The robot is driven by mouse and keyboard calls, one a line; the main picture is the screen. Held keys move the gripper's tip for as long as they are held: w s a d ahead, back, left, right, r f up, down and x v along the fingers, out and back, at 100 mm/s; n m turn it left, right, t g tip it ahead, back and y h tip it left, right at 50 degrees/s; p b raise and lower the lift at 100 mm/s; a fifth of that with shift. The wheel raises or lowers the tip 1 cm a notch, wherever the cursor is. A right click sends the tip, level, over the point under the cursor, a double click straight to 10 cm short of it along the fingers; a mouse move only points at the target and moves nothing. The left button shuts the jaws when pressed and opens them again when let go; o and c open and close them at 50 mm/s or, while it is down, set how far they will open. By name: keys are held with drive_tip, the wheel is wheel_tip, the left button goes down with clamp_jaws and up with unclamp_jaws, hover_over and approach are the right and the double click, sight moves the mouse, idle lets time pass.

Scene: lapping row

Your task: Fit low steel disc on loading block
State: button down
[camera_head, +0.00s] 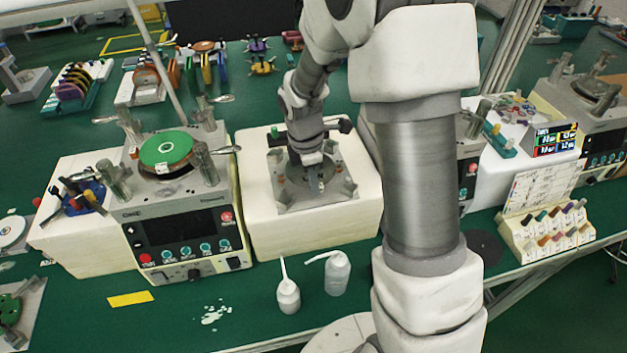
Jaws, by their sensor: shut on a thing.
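A grey square plate (287,207) with upright pieces near its corners lies on top of a white block (285,239), which I take to be the loading block. My gripper (315,180) points down over the middle of this plate. A round dark grey disc (298,178), apparently the low steel disc, shows around and under the gripper. My gripper is shut on it. The fingertips are small and partly hidden by my wrist. I cannot tell whether the disc touches the plate or is held just above it.
A machine (176,233) with a green round plate (166,148) and clamp posts stands close on the left. Two white bottles (288,296) stand in front of the block. A sample rack (540,235) stands at right. My arm hides the space right of the block.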

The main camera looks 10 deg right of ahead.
drive_tip(key=shift+f+b, duration=0.8)
drive_tip(key=shift+f, duration=0.3)
drive_tip(key=c, duration=0.8)
unclamp_jaws()
drive_tip(key=shift+o, duration=0.2)
wheel_tip(320, 180, up, 17)
drive_tip(key=a, duration=0.2)
drive_tip(key=shift+s+r+p, duration=0.15)
drive_tip(key=shift+r+p, duration=0.05)
drive_tip(key=shift+p, duration=0.2)
drive_tip(key=shift+d, duration=0.1)
drive_tip(key=s+d+r+m+t, duration=0.1)
drive_tip(key=s+r+m+t, duration=0.1)
drive_tip(key=s+m, duration=0.7)
drive_tip(key=s+d+r+m+t+y, duration=0.1)
drive_tip(key=s+r+m+t, duration=0.2)
drive_tip(key=s+m, duration=0.6)
drive_tip(key=shift+s+d+r, duration=0.4)
drive_tip(key=shift+s+r, duration=0.25)
drive_tip(key=shift+s, duration=0.05)
